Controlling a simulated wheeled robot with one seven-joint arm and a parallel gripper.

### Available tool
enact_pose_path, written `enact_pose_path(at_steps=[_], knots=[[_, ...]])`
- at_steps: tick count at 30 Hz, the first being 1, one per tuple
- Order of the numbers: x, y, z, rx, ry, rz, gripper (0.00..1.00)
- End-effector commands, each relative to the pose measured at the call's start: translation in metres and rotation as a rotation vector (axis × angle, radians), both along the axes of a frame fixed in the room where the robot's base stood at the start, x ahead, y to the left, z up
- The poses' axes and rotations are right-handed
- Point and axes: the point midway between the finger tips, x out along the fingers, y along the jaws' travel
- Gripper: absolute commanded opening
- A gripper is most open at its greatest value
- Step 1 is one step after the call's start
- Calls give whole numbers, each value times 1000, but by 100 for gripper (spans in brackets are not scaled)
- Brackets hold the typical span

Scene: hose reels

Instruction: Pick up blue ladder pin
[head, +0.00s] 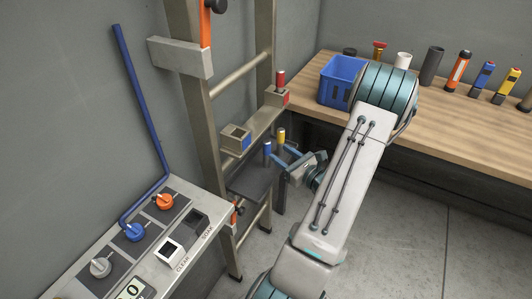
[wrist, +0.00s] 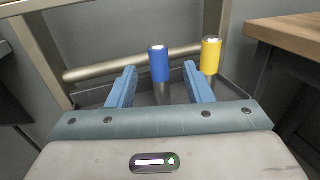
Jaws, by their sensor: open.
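The blue ladder pin (head: 267,149) stands upright on a grey shank at the ladder's dark tray. In the wrist view the blue pin (wrist: 160,64) has a pale top and appears in the gap between my two fingers. My gripper (head: 277,155) is open, with its blue fingers reaching left toward the pin. The wrist view also shows my gripper's fingers (wrist: 160,76) apart, one each side of the pin. I cannot tell whether the pin is fully between the fingertips. I see no contact with it.
A yellow pin (wrist: 210,54) stands just right of my right finger. A red pin (head: 281,80) sits in a ladder block; a blue-marked block (head: 236,138) looks empty. The ladder (head: 201,110) stands behind. A wooden bench (head: 470,119) with a blue crate (head: 333,92) is right.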

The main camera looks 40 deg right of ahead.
Motion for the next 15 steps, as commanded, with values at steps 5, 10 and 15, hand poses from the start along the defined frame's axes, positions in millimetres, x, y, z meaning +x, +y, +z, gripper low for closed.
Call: enact_pose_path(at_steps=[5, 10, 15], knots=[[18, 2, 0, -1, 0, 3, 46], [34, 5, 3, -1, 0, 7, 46], [61, 8, 3, -2, 0, 8, 46]])
